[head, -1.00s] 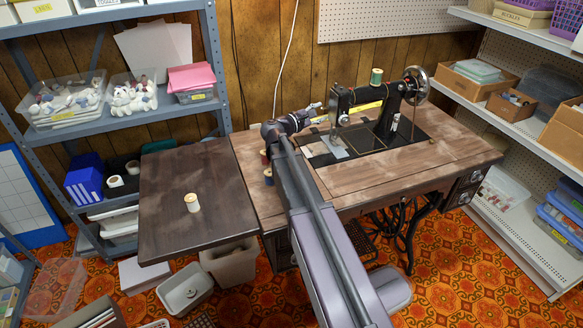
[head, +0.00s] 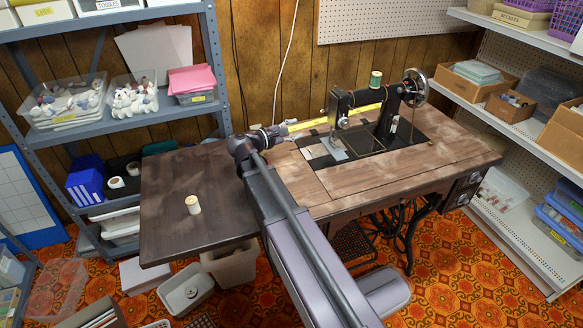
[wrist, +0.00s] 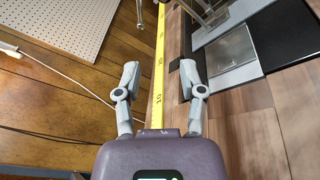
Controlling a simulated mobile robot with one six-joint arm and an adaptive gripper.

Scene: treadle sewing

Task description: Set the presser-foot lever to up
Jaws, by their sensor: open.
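The black sewing machine (head: 372,98) stands on the wooden treadle table (head: 400,170), its needle end facing left. The presser-foot lever is too small to make out at the machine's head end (head: 340,110). In the wrist view, the metal needle and presser-foot parts (wrist: 208,12) show at the top edge, cut off, above a bright metal plate (wrist: 230,50). My gripper (wrist: 160,77) is open and empty, its fingers apart. In the head view, my gripper (head: 288,126) is left of the machine's head, with a clear gap to it.
A yellow measuring tape (wrist: 158,60) runs along the table's back edge, seen between my fingers; whether they touch it is unclear. A pegboard (wrist: 65,25) and panelled wall are behind. Shelves flank both sides.

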